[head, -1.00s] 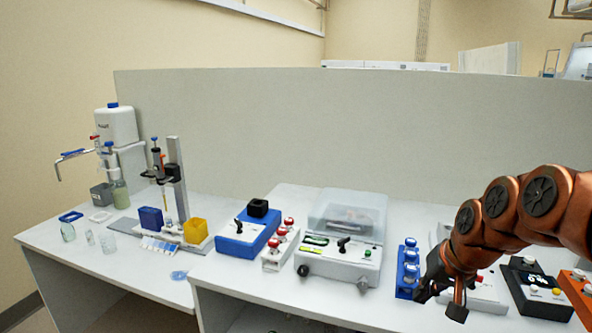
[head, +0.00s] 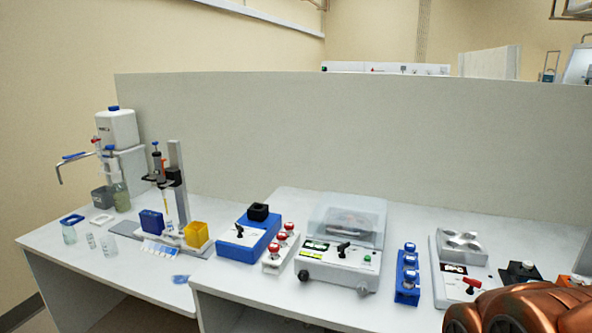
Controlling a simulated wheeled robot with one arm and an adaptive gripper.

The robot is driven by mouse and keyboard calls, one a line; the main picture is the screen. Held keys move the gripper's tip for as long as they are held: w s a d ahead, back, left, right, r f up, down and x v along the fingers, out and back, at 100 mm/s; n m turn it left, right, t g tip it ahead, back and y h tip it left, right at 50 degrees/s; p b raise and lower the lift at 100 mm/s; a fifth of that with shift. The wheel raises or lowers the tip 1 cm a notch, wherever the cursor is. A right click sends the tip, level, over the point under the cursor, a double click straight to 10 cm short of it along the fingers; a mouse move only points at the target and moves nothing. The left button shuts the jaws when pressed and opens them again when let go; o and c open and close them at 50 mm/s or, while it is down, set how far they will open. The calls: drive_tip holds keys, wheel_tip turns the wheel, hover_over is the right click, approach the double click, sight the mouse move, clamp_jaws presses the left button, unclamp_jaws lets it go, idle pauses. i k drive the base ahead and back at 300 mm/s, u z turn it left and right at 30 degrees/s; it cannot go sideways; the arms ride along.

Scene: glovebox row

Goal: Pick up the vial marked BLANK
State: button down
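A blue rack (head: 406,290) stands upright on the bench right of centre and holds blue-capped vials (head: 411,275). A white rack (head: 271,266) further left holds red-capped vials (head: 281,236). The labels are too small to read, so I cannot tell which vial is marked BLANK. My gripper is out of the picture; only part of my arm shows at the lower right corner. Whether it holds anything is not shown.
A lidded device (head: 340,262) stands between the two racks. A grey device with round wells (head: 460,255) is right of the blue rack. A blue device (head: 246,240) and a dispensing stand (head: 178,185) are further left. A grey partition (head: 340,135) closes the back.

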sight(527, 265)
drive_tip(key=z, duration=1.25)
drive_tip(key=k, duration=1.1)
drive_tip(key=u, duration=0.95)
drive_tip(key=i, duration=1.35)
drive_tip(key=z, duration=0.3)
